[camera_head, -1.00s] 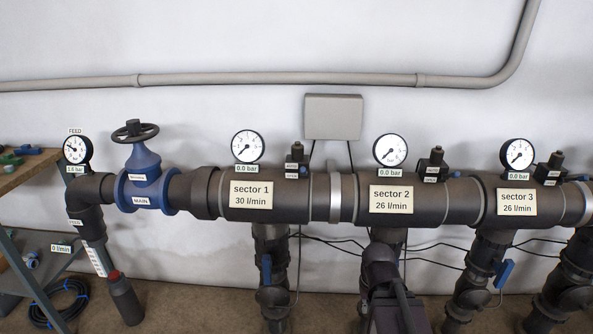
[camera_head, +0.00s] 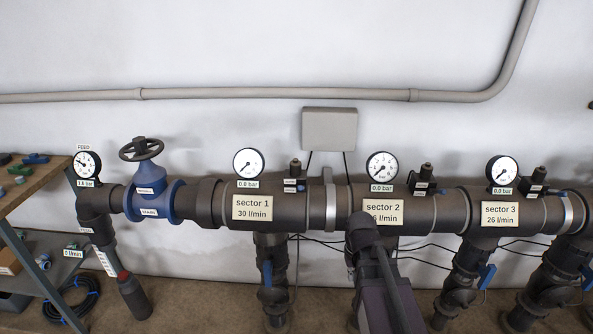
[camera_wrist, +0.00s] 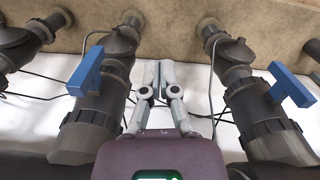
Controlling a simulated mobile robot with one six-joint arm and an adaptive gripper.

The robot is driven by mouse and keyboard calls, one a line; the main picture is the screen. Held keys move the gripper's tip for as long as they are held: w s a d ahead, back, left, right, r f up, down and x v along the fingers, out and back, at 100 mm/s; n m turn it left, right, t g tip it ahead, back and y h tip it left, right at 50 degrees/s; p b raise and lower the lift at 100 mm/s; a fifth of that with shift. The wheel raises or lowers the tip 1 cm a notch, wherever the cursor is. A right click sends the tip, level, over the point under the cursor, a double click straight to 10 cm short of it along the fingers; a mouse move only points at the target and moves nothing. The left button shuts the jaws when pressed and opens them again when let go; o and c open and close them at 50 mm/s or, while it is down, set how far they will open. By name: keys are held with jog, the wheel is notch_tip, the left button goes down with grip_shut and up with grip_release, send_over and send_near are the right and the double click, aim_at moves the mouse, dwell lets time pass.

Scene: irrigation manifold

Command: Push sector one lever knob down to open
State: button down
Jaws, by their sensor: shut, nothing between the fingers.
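The sector 1 plate (camera_head: 253,207) is on the dark manifold pipe, with a gauge reading 0.0 bar above it. A blue lever (camera_head: 267,272) hangs roughly upright on the drop pipe below. A small dark fitting (camera_head: 296,169) with labels stands on top of the pipe, right of the gauge. In the wrist view my gripper (camera_wrist: 158,82) is shut and empty, between a blue lever at left (camera_wrist: 87,72) and another at right (camera_wrist: 290,85), apart from both. I cannot tell which sectors these levers belong to. My gripper's fingers do not show clearly in the head view.
My arm stands before sector 2 (camera_head: 383,212) and partly covers its plate. Sector 3 (camera_head: 500,214) is further right. The blue main valve (camera_head: 150,190) and a shelf (camera_head: 35,190) are at left. Thin black cables run behind the drop pipes.

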aim_at(301, 187)
jog(key=w+a+r+n+p, duration=0.1)
jog(key=w+a+r+p, duration=0.2)
jog(key=r+p, duration=0.7)
jog(key=w+a+r+n+p, duration=0.1)
jog(key=w+a+r+p, duration=0.2)
jog(key=a+r+p, duration=0.4)
jog(key=w+a+r+n+p, duration=0.2)
jog(key=a+r+p, duration=0.3)
jog(key=r+p, duration=0.9)
jog(key=shift+w+a+r+g+h+p, duration=0.1)
jog(key=shift+w+r+g+h+p, duration=0.1)
jog(key=shift+w+r, duration=0.3)
jog(key=shift+w+a+r+g+h+p, duration=0.1)
jog(key=shift+w+r+g+p, duration=0.1)
jog(key=shift+r, duration=0.5)
jog(key=shift+w+a+r, duration=0.1)
jog(key=shift+a+r, duration=0.1)
jog(key=shift+r, duration=0.05)
jog(key=shift+f, duration=0.1)
jog(key=f+b, duration=0.6)
jog(key=shift+s+d+f, duration=0.2)
jog(key=shift+s+f, duration=0.1)
jog(key=shift+f, duration=0.1)
jog(key=shift+f+b, duration=0.15)
jog(key=shift+b, duration=0.25)
